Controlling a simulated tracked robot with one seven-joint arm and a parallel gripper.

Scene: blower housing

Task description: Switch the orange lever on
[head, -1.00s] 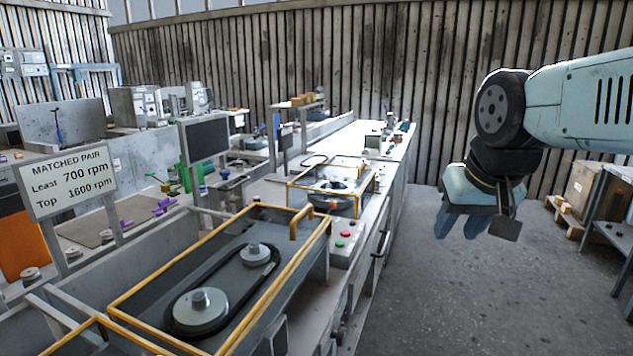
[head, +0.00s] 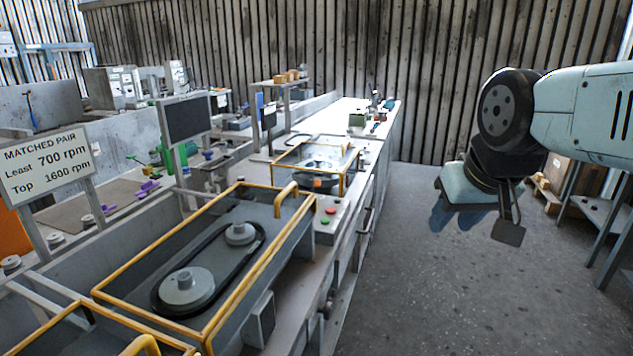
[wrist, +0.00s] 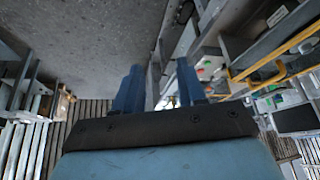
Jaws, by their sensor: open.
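I cannot make out the orange lever for certain in either view. A small orange part (head: 317,183) shows at the front of the farther yellow-framed unit on the bench, too small to identify. My gripper (head: 457,218) hangs over the open floor to the right of the bench, pointing down and apart from everything. In the wrist view its two blue fingers (wrist: 160,88) are spread with nothing between them.
The long bench (head: 361,150) runs away on the left. A yellow-framed belt unit (head: 222,296) with two pulleys stands nearest, beside red and green buttons (head: 328,216). Grey floor (head: 420,290) is clear; a table (head: 605,210) stands right.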

